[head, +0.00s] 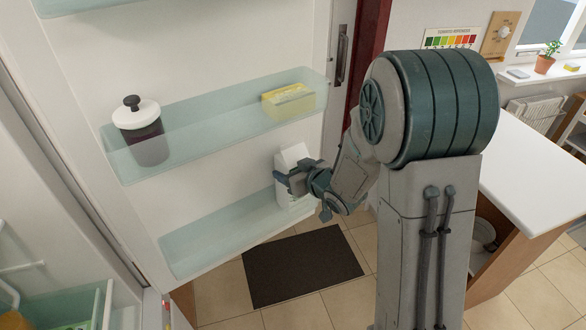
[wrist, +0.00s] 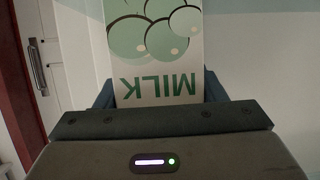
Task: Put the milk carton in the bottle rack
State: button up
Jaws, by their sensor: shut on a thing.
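The milk carton (head: 291,157) is white with a slanted top. In the wrist view the carton (wrist: 155,55) shows green circles and the word MILK upside down. My gripper (head: 297,183) is shut on the carton; in the wrist view its fingers (wrist: 158,95) flank it. The bottle rack (head: 215,232) is the lower translucent door shelf. The carton stands upright at the right end of this rack, its lower part appearing within or just behind the shelf front. I cannot tell whether its base touches the shelf floor.
The upper door shelf (head: 215,125) holds a dark jar with a white lid (head: 141,130) and a yellow box (head: 288,101). The left and middle of the lower rack are empty. A dark mat (head: 302,266) lies on the floor. A white counter (head: 535,150) stands at the right.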

jog(key=o, duration=1.8)
jog(key=shift+f, duration=0.1)
